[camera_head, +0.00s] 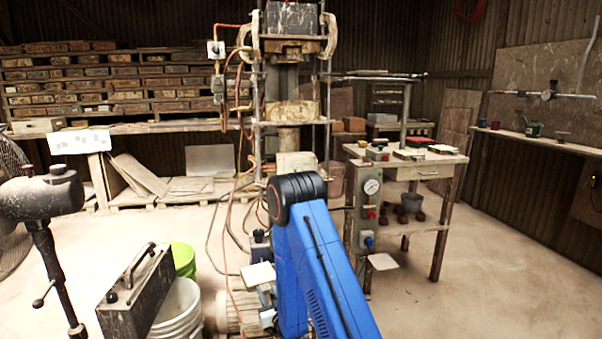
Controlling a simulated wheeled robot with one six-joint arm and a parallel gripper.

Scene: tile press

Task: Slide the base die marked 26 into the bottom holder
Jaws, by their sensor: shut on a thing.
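The press (287,80) stands at the back centre, with a dark head at its top and a lower block (295,112) on its column. I cannot tell which part is the bottom holder. No number 26 can be read anywhere, so I cannot identify the base die. My blue arm rises from the bottom centre to a black elbow in front of the press base. My gripper cannot be made out and seems hidden behind the arm, along with anything in it.
A wooden table (440,172) with small flat pieces stands right of the press, a gauge box (368,205) at its front. Hoses lie on the floor. A white bucket (178,308), green bucket (184,258) and dark case (138,292) stand at left. The right floor is clear.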

